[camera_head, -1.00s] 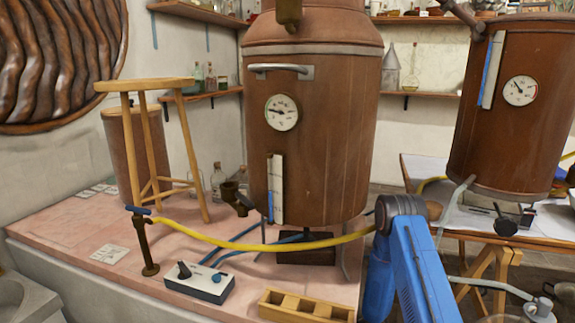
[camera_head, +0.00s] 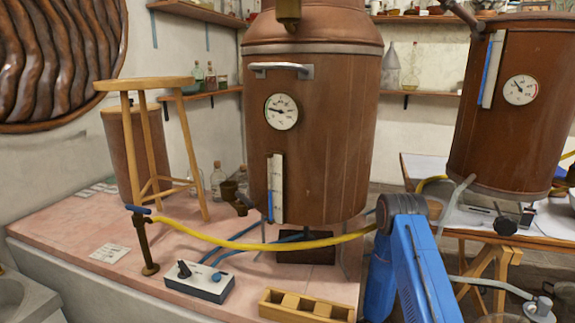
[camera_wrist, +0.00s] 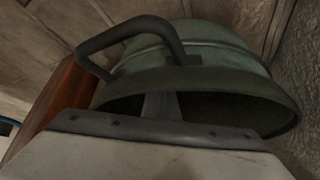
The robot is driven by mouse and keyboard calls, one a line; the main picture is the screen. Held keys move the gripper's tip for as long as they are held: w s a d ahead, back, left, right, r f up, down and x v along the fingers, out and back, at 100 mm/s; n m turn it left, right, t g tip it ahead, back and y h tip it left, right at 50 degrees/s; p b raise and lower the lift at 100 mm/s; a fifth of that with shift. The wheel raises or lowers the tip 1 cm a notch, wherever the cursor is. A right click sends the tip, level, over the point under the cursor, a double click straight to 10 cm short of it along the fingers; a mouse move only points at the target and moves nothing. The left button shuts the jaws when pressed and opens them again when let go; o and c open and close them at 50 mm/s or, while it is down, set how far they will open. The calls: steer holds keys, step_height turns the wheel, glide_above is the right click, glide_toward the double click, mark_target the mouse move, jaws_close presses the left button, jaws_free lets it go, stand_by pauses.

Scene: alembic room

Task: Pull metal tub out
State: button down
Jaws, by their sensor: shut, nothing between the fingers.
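The metal tub (camera_wrist: 205,85) shows in the wrist view as a grey-green vessel with a thick rim and a dark open inside. A dark looped handle (camera_wrist: 130,38) stands out at its upper left. My gripper (camera_wrist: 161,98) is shut and empty, its narrow fingers seen against the tub's dark opening, just below the near rim. I cannot tell whether the fingers touch the tub. My pale gripper body hides the tub's lower part. In the head view my blue arm reaches down at the lower right; the tub and gripper are not visible there.
In the wrist view a reddish-brown panel (camera_wrist: 55,100) stands close left of the tub, and a rough grey wall (camera_wrist: 302,70) is close right. In the head view a copper still (camera_head: 325,150) and a yellow hose (camera_head: 275,243) are near my arm.

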steer(key=shift+s+d, duration=0.3)
steer(key=shift+d, duration=0.6)
steer(key=shift+s+d, duration=0.3)
steer(key=shift+d, duration=0.6)
steer(key=shift+s+d, duration=0.3)
steer(key=shift+d, duration=0.6)
steer(key=shift+s+d, duration=0.3)
steer(key=shift+d, duration=0.65)
steer(key=shift+s+d, duration=0.3)
steer(key=shift+d, duration=0.65)
steer(key=shift+s+d, duration=0.3)
steer(key=shift+d, duration=0.65)
steer(key=shift+s+d, duration=0.1)
steer(key=shift+d, duration=0.25)
steer(key=shift+a, duration=0.1)
steer(key=shift+w+a, duration=0.25)
steer(key=shift+a, duration=0.4)
steer(key=shift+w+a, duration=0.2)
steer(key=shift+a, duration=0.4)
